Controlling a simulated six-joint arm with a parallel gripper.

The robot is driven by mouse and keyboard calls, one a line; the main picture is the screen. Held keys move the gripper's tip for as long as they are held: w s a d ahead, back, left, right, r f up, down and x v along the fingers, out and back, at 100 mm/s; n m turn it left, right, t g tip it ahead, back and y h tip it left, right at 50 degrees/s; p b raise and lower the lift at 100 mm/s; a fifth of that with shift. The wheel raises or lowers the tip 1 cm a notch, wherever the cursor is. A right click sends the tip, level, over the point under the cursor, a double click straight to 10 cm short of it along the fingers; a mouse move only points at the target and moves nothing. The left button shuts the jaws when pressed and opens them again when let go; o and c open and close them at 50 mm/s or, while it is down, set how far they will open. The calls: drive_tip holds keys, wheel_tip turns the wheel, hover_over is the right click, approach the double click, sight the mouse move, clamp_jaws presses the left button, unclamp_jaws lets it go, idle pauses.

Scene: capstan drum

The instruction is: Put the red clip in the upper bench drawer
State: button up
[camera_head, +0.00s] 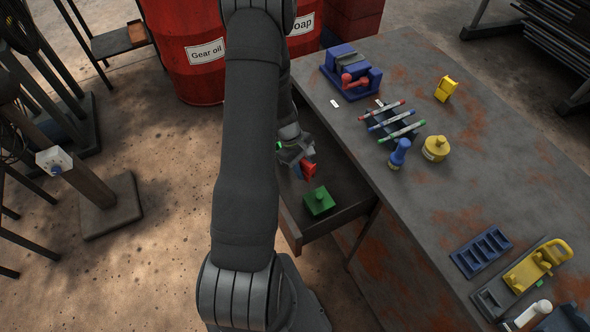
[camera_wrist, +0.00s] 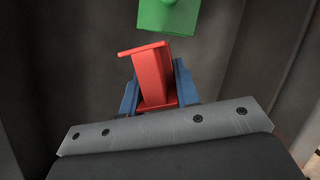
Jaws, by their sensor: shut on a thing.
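The red clip (camera_head: 308,168) is in my gripper (camera_head: 300,163), over the open bench drawer (camera_head: 345,204) in the head view. In the wrist view the red clip (camera_wrist: 154,76) stands between the two blue fingers of my gripper (camera_wrist: 155,92), which are shut on it. The clip is slightly tilted there. The drawer is pulled out from the bench's left side, and my arm hides part of it. A green block with a knob (camera_head: 319,201) lies in the drawer, just beyond the clip in the wrist view (camera_wrist: 168,14). I cannot tell whether the clip touches the drawer floor.
The bench top (camera_head: 440,200) holds a blue vise (camera_head: 350,72), a rack of coloured markers (camera_head: 390,120), a blue stamp (camera_head: 399,152), a yellow pot (camera_head: 436,148) and a yellow clip (camera_head: 446,89). A blue tray (camera_head: 481,252) lies at the near right. Red drums (camera_head: 190,60) stand behind.

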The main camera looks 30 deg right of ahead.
sight(295, 180)
drive_tip(key=w+f, duration=0.1)
drive_tip(key=w+a, duration=0.1)
drive_tip(key=w+f, duration=0.1)
drive_tip(key=w, duration=0.1)
drive_tip(key=shift+a+f, duration=0.35)
drive_tip(key=shift+a, duration=0.05)
drive_tip(key=shift+f, duration=1.95)
drive_tip(key=shift+f, duration=0.15)
drive_tip(key=o, duration=0.9)
drive_tip(key=shift+o, duration=0.2)
drive_tip(key=v, duration=1.2)
